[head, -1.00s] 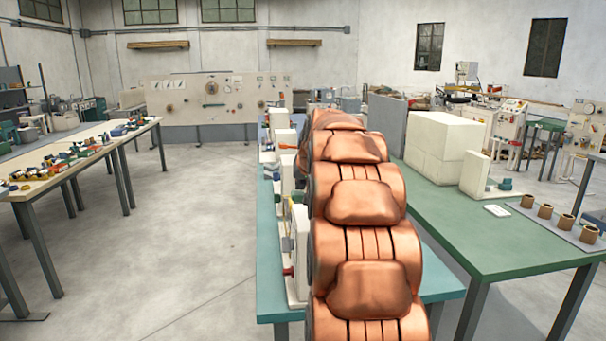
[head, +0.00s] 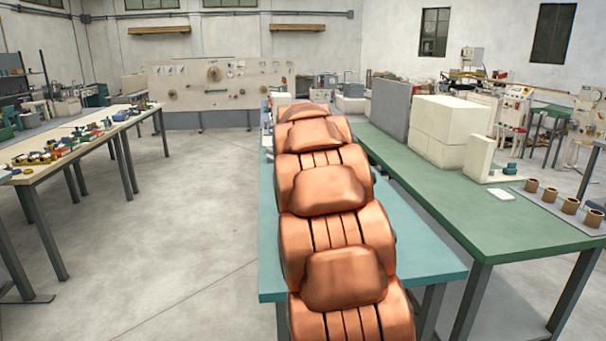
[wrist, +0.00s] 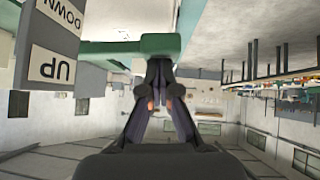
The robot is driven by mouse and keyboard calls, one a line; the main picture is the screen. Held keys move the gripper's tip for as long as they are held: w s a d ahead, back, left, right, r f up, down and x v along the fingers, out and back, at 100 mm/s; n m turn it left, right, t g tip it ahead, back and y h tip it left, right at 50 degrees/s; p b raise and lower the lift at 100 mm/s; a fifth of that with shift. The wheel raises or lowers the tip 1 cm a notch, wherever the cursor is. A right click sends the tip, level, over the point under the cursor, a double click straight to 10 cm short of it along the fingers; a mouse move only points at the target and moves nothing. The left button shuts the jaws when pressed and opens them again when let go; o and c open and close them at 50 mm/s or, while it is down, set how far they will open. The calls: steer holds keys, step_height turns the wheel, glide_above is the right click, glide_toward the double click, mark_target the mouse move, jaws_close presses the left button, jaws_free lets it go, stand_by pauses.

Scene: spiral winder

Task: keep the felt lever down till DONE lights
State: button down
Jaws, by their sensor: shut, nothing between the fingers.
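In the wrist view, which is upside down, my gripper (wrist: 158,70) has its dark fingers together with nothing between them. A teal-green bar (wrist: 125,47) lies just past the fingertips and may be the felt lever; I cannot tell whether the fingers touch it. A grey plate (wrist: 52,45) lettered UP and DOWN is beside it at the left. In the head view my copper-coloured arm reaches over the teal bench (head: 425,262) and hides my gripper and most of what stands there. No DONE light can be made out.
A green bench (head: 440,205) at the right carries cream blocks (head: 450,130), a grey panel (head: 390,108) and a tray of brown cups (head: 550,195). A wooden table (head: 85,140) with small parts is at the left. The floor (head: 190,220) between is clear.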

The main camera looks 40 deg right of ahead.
steer(key=shift+f+h, duration=0.3)
steer(key=shift+f, duration=0.25)
steer(key=shift+s+a+f+g, duration=0.1)
steer(key=shift+s+f+g, duration=0.2)
steer(key=shift+f, duration=0.55)
stand_by(2.7)
steer(key=shift+w+r, duration=0.15)
steer(key=shift+r, duration=0.4)
steer(key=r, duration=0.3)
steer(key=shift+w+a+r+p, duration=0.15)
steer(key=shift+w+r+p, duration=0.05)
steer(key=shift+r+p, duration=0.15)
steer(key=b+v, duration=0.2)
steer(key=v, duration=0.8)
steer(key=shift+r, duration=0.55)
steer(key=shift+s, duration=0.1)
